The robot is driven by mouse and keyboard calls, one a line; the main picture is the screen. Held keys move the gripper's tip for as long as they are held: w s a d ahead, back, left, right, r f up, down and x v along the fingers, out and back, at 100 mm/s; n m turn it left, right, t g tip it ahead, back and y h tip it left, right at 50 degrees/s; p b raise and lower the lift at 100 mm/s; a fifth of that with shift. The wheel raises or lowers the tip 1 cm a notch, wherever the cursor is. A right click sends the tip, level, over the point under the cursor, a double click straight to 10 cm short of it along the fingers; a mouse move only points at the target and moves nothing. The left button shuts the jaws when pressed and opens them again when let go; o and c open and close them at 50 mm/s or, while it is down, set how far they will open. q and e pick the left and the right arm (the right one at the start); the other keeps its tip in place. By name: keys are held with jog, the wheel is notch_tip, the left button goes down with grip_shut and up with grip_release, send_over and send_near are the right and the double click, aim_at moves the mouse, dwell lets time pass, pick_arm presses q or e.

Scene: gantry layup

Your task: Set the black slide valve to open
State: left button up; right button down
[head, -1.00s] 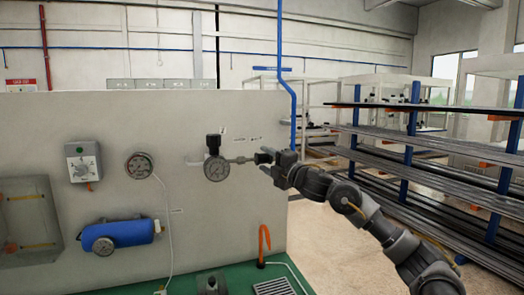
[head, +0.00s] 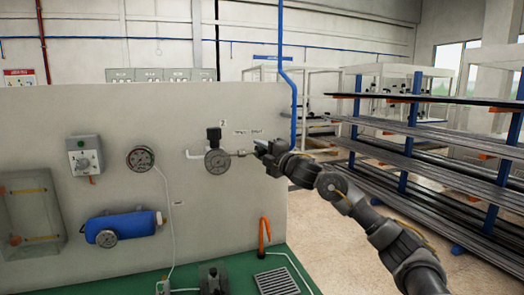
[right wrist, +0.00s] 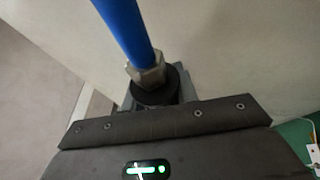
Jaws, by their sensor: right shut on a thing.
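The black slide valve (right wrist: 153,94) shows in the right wrist view as a dark round collar below a metal nut and blue pipe. It sits between my gripper's jaws, which partly hide it. In the head view my right gripper (head: 263,149) is at the panel's right side, shut on the valve, at the end of the metal fitting right of the round gauge (head: 217,161). The gripper hides most of the valve there. Two small labels (head: 248,132) are above it, too small to read surely. My left gripper is not in view.
The blue pipe (head: 292,105) rises beside the panel's right edge, close to my right gripper. The grey panel (head: 60,115) also carries a blue cylinder (head: 122,228), another gauge (head: 141,158) and a dial box (head: 85,155). A rack (head: 430,150) stands at right, with open floor before it.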

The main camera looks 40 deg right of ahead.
jog(key=shift+w+a+f, duration=0.1)
jog(key=shift+w+a, duration=0.2)
jog(key=shift+a, duration=0.5)
jog(key=shift+w+a, duration=0.25)
jog(key=shift+a, duration=0.55)
jog(key=c, duration=1.4)
grip_release()
jog(key=o, duration=0.3)
jog(key=shift+w+a, duration=0.1)
jog(key=shift+a, duration=0.1)
jog(key=shift+s+d, duration=0.2)
jog(key=shift+d, duration=0.05)
jog(key=shift+s+f, duration=0.15)
jog(key=shift+s, duration=0.15)
jog(key=b, duration=0.4)
send_near(255, 153)
jog(key=w, duration=0.1)
jog(key=shift+w+a, duration=0.1)
jog(key=shift+w, duration=0.05)
